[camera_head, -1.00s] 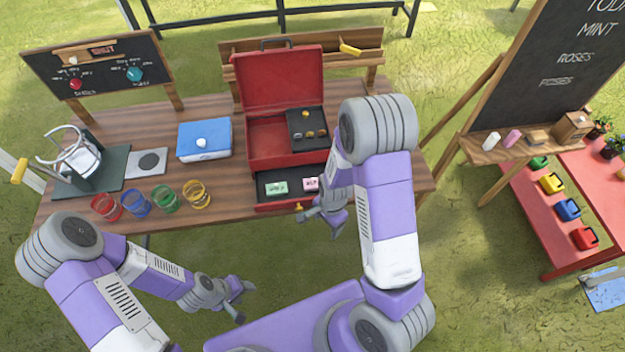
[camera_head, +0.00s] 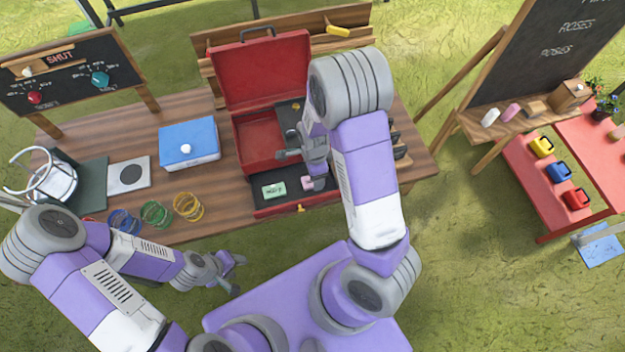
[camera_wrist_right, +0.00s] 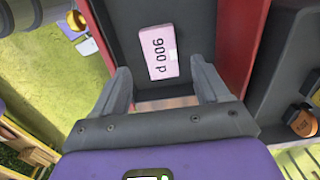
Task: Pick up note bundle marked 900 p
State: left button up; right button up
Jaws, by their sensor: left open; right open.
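The pink note bundle (camera_wrist_right: 158,52) lies in the drawer (camera_wrist_right: 205,40) and reads "900 p" in the right wrist view. In the head view the bundle (camera_head: 308,183) is partly hidden by my right gripper (camera_head: 310,165). My right gripper also shows in the wrist view (camera_wrist_right: 160,85); it is open and empty, with the bundle beyond its fingertips, roughly between their lines. A green note bundle (camera_head: 274,190) lies in the same drawer, to the left. My left gripper (camera_head: 240,273) is open and empty in front of the table.
The red case (camera_head: 262,80) stands open above the drawer. The drawer walls are close around the bundle.

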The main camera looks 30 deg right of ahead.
notch_tip(320, 180, down, 4)
jog(key=shift+w+a+r+b, duration=0.1)
jog(key=shift+b, duration=0.2)
jog(key=c, duration=1.1)
